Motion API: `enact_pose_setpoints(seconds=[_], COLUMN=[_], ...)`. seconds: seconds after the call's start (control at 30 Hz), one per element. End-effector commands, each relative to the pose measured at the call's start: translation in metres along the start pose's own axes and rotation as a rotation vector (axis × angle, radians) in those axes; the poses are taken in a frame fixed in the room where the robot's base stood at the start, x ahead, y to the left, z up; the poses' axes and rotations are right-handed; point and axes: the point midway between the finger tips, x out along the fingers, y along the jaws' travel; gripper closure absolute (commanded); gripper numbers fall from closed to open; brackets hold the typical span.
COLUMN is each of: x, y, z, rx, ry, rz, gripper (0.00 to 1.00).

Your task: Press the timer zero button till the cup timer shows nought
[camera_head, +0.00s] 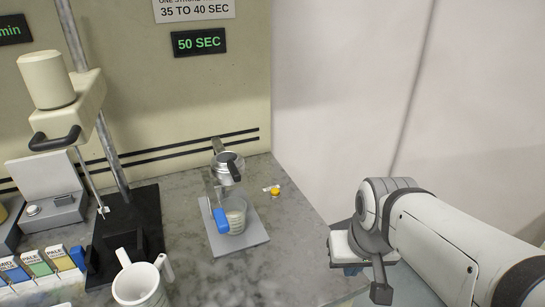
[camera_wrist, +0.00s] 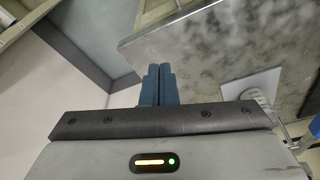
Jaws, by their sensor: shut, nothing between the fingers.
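The cup timer display (camera_head: 199,42) on the back panel reads 50 SEC in green. A small yellow button (camera_head: 275,191) with a white label sits on the grey counter, right of the clear cup (camera_head: 235,214); its lettering is too small to read. The cup stands on a pale square plate (camera_head: 256,234). My gripper is shut and empty, its two blue fingers side by side in the wrist view (camera_wrist: 158,84). In the head view my arm's end is right of the counter edge, apart from the button; the fingertips are hard to make out there.
A metal-headed tool with a blue part (camera_head: 221,220) stands at the cup. The counter's right side around the button is mostly clear.

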Motion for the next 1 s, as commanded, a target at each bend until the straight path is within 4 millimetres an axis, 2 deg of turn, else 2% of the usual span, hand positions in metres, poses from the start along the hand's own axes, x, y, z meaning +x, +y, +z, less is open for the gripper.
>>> enact_pose_setpoints(seconds=[0.07,0.17,0.37,0.5,0.57,0.7,0.8,0.9,1.0], x=[-0.005,-0.013,-0.020,-0.011,-0.004,0.020,0.037,0.052,0.063], y=[-0.002,-0.002,-0.024,-0.046,-0.056,-0.082,-0.099,-0.112,-0.120], z=[-0.014,-0.047,-0.145,-0.213,-0.241,-0.297,-0.327,-0.347,-0.358], rx=[-0.013,-0.034,-0.127,-0.193,-0.221,-0.285,-0.320,-0.347,-0.364], ry=[-0.001,0.001,0.011,0.022,0.026,0.035,0.042,0.048,0.051], rz=[-0.004,-0.011,-0.036,-0.055,-0.063,-0.079,-0.089,-0.097,-0.101], gripper=[1.00,1.00,1.00,1.00,1.00,1.00,1.00,1.00,1.00])
